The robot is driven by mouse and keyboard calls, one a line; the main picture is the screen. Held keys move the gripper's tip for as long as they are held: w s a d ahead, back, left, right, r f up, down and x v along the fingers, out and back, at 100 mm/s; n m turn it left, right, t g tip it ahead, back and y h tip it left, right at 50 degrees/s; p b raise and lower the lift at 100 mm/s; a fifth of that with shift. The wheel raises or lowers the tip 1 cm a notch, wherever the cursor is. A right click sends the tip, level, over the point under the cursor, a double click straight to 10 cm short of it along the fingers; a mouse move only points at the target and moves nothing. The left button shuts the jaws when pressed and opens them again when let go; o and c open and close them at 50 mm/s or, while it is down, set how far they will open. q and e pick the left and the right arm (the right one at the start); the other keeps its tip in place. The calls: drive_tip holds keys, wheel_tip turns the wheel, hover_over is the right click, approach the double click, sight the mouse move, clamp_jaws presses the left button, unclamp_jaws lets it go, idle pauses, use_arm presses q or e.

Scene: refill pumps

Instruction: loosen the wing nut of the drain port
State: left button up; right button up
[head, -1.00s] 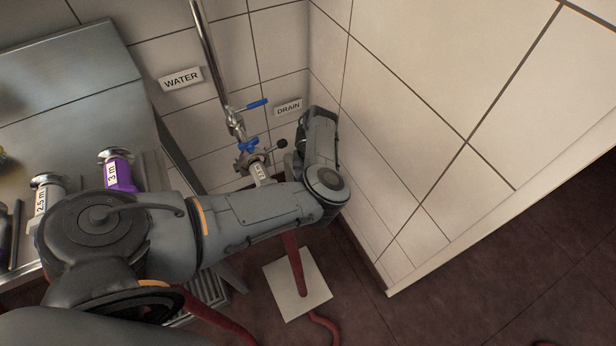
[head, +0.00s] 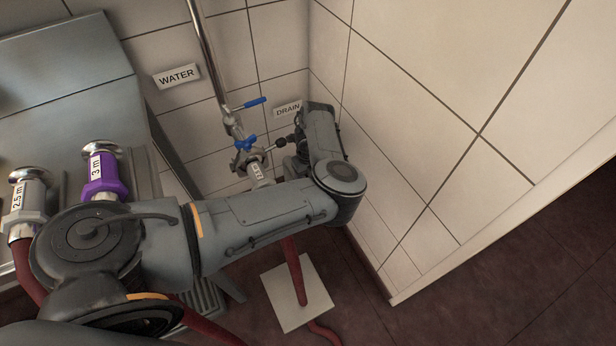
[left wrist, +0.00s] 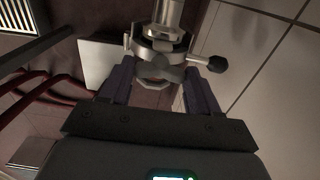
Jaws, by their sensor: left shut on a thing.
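The drain port's metal clamp fitting (head: 249,158) is at the bottom of the steel pipe, beside the DRAIN sign (head: 288,109). In the left wrist view the fitting (left wrist: 160,47) is at top centre, with a black ball knob (left wrist: 218,64) sticking out to the right. A grey wing nut (left wrist: 158,74) faces my left gripper (left wrist: 160,88), whose two fingers stand on either side of it, shut on it. In the head view my left wrist is right of the fitting, and its fingertips are mostly hidden. My right gripper is not in view.
A blue lever (head: 255,102) and a blue valve handle (head: 245,143) sit close above the fitting. The tiled wall (head: 420,120) is close right of my wrist. A red hose (head: 294,270) runs below over a pale floor plate (head: 284,310). Hose ends marked 2.5 m (head: 27,190) and 3 m (head: 103,170) are at left.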

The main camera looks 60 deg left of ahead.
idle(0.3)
use_arm(q)
drive_tip(key=o, duration=1.1)
drive_tip(key=shift+c, duration=0.2)
drive_tip(key=shift+r, duration=0.1)
wheel_tip(320, 180, up, 11)
drive_tip(key=p, duration=0.5)
drive_tip(key=shift+f, duration=0.2)
